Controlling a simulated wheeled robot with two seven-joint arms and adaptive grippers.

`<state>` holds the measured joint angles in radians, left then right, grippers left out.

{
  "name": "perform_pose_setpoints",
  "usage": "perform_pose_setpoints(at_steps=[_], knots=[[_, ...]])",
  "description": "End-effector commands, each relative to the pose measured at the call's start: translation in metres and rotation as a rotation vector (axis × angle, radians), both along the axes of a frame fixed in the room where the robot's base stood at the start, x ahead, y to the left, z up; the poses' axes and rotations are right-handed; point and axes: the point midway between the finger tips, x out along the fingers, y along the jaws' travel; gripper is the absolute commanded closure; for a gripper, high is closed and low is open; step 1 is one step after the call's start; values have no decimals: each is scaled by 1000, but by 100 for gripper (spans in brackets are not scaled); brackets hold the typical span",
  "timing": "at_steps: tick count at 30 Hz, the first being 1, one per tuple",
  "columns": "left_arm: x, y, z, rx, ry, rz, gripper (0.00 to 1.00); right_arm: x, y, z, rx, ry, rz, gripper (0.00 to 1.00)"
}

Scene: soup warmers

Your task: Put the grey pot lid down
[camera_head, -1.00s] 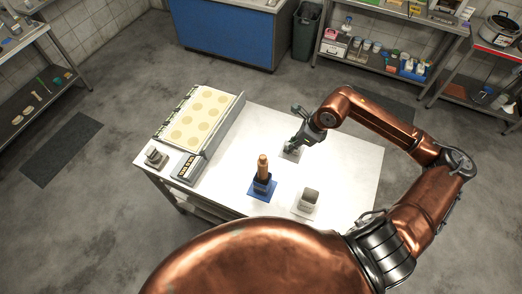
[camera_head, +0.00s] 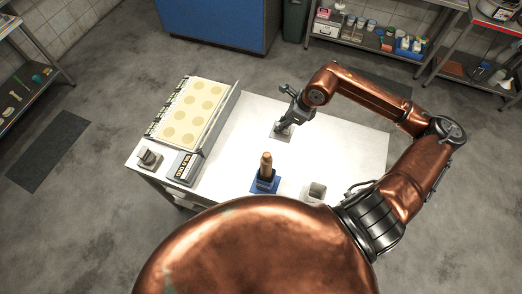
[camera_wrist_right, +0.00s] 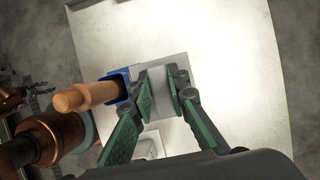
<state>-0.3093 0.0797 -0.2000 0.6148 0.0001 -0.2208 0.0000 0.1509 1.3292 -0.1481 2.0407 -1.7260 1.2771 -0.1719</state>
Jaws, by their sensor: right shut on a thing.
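My right gripper (camera_head: 285,123) is over the grey square mat (camera_head: 279,139) on the white table. In the right wrist view, its green fingers (camera_wrist_right: 164,92) are closed on a pale grey piece (camera_wrist_right: 157,78), which I take to be the grey pot lid. Only a small part of it shows between the fingers, and its full shape is hidden. It is over or on the grey mat (camera_wrist_right: 178,60); I cannot tell whether it touches. My left gripper is not in view.
A wooden-handled thing (camera_head: 266,162) stands on a blue mat (camera_head: 262,185) near the gripper. A pale square container (camera_head: 316,191) is close to the front edge. A tray with round marks (camera_head: 190,110) lies at left. The table's right side (camera_head: 345,150) is clear.

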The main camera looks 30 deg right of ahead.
Motion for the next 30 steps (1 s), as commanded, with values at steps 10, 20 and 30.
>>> perform_pose_setpoints(at_steps=[10,20,30], knots=[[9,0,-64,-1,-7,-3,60,2,1,-69,0,10,3,100],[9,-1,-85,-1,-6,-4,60,3,2,-143,3,12,2,100],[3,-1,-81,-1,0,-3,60,3,3,-197,3,11,3,100]])
